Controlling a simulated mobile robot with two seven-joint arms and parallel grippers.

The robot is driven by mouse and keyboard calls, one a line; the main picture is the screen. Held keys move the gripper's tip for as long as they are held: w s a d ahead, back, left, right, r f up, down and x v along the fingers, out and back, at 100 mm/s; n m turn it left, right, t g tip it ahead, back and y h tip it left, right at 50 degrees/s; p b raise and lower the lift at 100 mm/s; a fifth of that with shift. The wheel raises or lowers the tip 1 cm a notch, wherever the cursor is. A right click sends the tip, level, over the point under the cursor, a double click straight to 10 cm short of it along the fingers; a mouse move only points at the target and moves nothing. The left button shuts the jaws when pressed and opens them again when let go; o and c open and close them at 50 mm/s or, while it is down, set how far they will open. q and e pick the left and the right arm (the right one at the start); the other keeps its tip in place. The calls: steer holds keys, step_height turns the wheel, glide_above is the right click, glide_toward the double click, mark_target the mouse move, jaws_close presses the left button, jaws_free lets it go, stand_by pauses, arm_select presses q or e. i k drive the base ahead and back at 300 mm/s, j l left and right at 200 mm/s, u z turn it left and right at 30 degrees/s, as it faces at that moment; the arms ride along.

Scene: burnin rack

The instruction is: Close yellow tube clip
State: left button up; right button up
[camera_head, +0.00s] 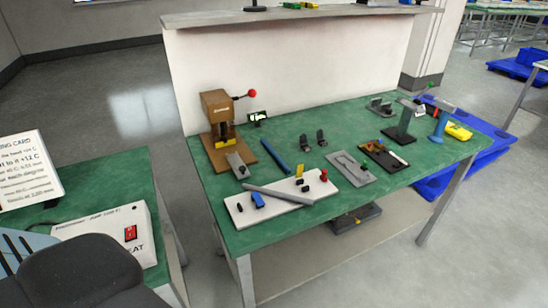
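A white board (240,213) lies near the front of the green table, with small coloured clip-like parts on it. The yellow one (299,171), probably the yellow tube clip, stands at the board's back edge. It is too small for me to tell whether it is open or shut. A red part (323,175) stands to its right and a blue part (257,200) stands at the board's left. A long grey bar or tube (280,195) lies slantwise across the board, in front of the yellow part and apart from it. Neither of my grippers is in view.
A brown press (217,120) with a red-knobbed lever stands at the back left of the green table (350,118). A blue rod (275,155), a grey plate (350,168) and a dark tray (384,154) lie around the board. A white box with a red switch (130,232) sits at left.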

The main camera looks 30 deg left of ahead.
mark_target(300, 168)
steer(key=i+l+u, duration=0.1)
steer(key=u, duration=0.3)
steer(key=i+l+u, duration=0.2)
steer(key=u, duration=0.15)
steer(key=i+l+u, duration=0.2)
steer(key=u, duration=0.2)
